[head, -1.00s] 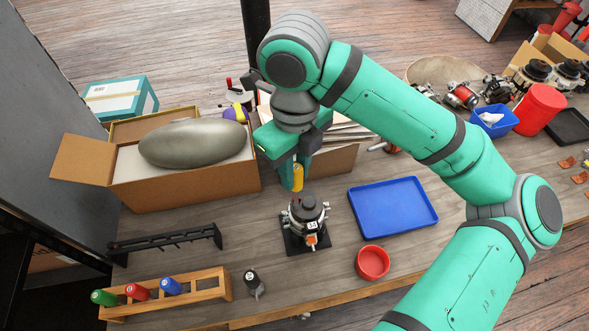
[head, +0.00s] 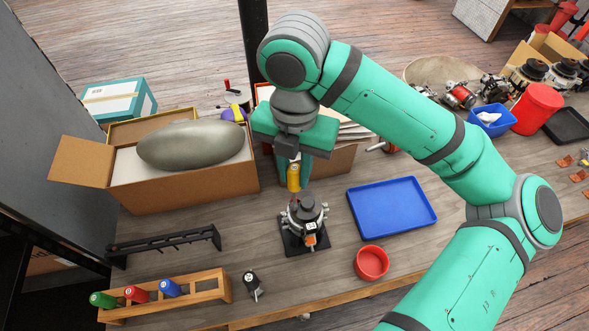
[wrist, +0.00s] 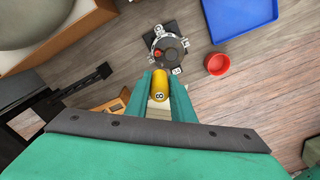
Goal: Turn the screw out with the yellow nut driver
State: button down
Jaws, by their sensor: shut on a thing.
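My gripper (head: 294,172) is shut on the yellow nut driver (head: 293,177), held upright by its handle above the alternator. In the wrist view the driver's yellow top (wrist: 160,92), marked 8, sits between my fingers. The alternator (head: 304,211) stands on a black base plate (head: 296,246) on the bench, just below and in front of the driver; it also shows in the wrist view (wrist: 171,48). I cannot make out the screw or the driver's tip against the alternator.
A wooden rack (head: 215,287) holds green, red and blue drivers. A dark driver-like tool (head: 252,282) stands beside it. A blue tray (head: 407,222) and red bowl (head: 371,262) lie right of the alternator. An open box (head: 180,190) with a grey oval object stands left.

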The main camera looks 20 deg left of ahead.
jog(key=m, duration=0.7)
jog(key=shift+d+m, duration=0.1)
jog(key=shift+m, duration=0.2)
jog(key=m, duration=0.8)
jog(key=shift+s+d, duration=0.1)
jog(key=shift+f, duration=0.5)
dwell(0.5)
